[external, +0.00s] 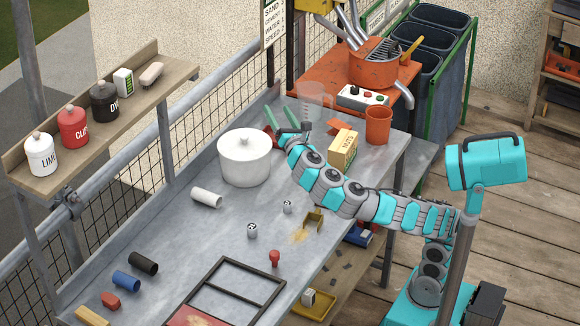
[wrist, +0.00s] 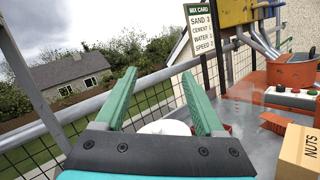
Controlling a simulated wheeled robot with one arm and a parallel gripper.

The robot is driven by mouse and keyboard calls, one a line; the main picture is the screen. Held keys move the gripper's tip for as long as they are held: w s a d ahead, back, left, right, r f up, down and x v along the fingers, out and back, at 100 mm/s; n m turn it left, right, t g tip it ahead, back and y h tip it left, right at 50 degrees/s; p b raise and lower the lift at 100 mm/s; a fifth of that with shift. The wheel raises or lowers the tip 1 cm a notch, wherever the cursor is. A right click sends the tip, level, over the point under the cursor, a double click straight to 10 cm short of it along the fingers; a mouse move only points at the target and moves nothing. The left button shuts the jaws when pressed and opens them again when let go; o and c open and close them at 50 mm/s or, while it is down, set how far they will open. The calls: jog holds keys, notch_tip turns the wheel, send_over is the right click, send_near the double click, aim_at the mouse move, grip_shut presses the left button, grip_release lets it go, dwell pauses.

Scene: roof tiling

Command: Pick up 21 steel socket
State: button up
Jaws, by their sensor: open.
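Two small steel sockets stand on the grey metal bench in the external view. One socket (external: 252,230) is nearer the camera, and the other socket (external: 287,206) is a little farther right. Their size marks are too small to read, so I cannot tell which is the 21. My gripper (external: 279,127) is raised near the back of the bench, behind and right of the white pot (external: 244,158). Its green fingers are apart and empty, as the wrist view (wrist: 159,78) also shows. Neither socket shows in the wrist view.
A white roll (external: 206,197), a brass-coloured bracket (external: 313,221) and a red knobbed piece (external: 274,258) lie around the sockets. A NUTS box (external: 343,149) and an orange cup (external: 378,125) stand at the back right. A dark frame (external: 235,285) lies in front. A mesh fence lines the left.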

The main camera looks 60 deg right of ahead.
jog(key=s+a+f+n+g+y, duration=0.15)
jog(key=a+f+n+y, duration=0.3)
jog(key=a+f, duration=0.8)
jog(key=n+g+y, duration=0.2)
jog(key=n+y, duration=0.1)
jog(key=y, duration=0.1)
send_near(254, 228)
jog(key=x, duration=0.3)
jog(key=shift+w+d+f+h+b, duration=0.1)
jog(key=shift+w+d+h+b, duration=0.15)
jog(key=shift+d+b, duration=0.2)
jog(key=shift+w+f, duration=0.2)
jog(key=shift+f, duration=0.05)
jog(key=x, duration=0.7)
jog(key=shift+w+a, duration=0.2)
jog(key=shift+a, duration=0.05)
jog(key=shift+c, duration=0.2)
grip_shut()
